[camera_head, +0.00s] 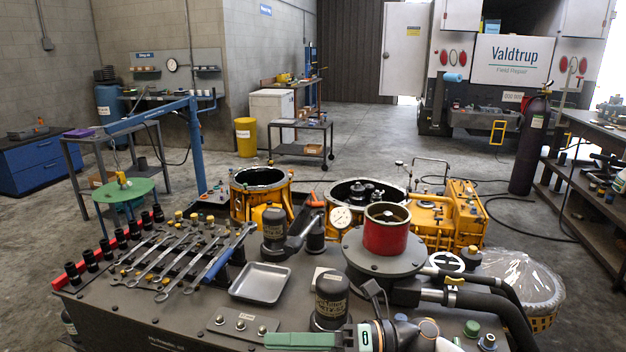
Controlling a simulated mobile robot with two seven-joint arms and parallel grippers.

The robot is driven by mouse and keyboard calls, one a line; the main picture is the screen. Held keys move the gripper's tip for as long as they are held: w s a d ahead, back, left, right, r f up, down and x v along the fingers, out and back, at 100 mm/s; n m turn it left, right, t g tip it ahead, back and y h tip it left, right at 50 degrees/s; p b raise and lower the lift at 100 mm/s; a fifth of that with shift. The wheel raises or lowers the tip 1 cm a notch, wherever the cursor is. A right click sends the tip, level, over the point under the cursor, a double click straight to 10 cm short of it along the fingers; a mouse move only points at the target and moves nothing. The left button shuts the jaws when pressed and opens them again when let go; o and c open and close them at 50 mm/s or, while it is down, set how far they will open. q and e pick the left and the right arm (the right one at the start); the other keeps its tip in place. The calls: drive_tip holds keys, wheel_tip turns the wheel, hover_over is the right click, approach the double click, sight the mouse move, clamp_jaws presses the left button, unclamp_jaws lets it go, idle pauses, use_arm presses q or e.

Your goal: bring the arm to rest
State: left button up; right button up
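My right gripper (290,341) shows at the bottom edge of the head view, low in front of the dark workbench. It points left, with a long green part and a white and dark wrist behind it on the right. The picture's lower edge cuts it off, so I cannot tell whether its fingers are open or shut. I see nothing clearly held in it. My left gripper and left arm are not in view.
Close behind the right gripper stand a dark capped cylinder (331,300) and black hoses (490,305). The dark bench top also bears a metal tray (260,283), several wrenches (170,262) and a red cylinder (386,233). Open concrete floor (365,135) lies beyond.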

drive_tip(key=w+d+f+m+t+h+p, duration=0.1)
drive_tip(key=d+f+m+t+h, duration=0.45)
drive_tip(key=m+t, duration=0.6)
drive_tip(key=w+d+f+m+t+h+p, duration=0.15)
drive_tip(key=d+f+m+t+h, duration=0.35)
drive_tip(key=m, duration=1.2)
drive_tip(key=s+d+f+m+g+h, duration=0.3)
drive_tip(key=s+d+f+m, duration=0.2)
drive_tip(key=s+f, duration=0.4)
drive_tip(key=s+d+f+m+g+h, duration=0.3)
drive_tip(key=s+d+f+m, duration=0.2)
drive_tip(key=s+f+m, duration=0.2)
wheel_tip(320, 180, down, 4)
drive_tip(key=shift+s+d+f, duration=0.1)
drive_tip(key=shift+s+d, duration=0.1)
drive_tip(key=shift+s, duration=0.75)
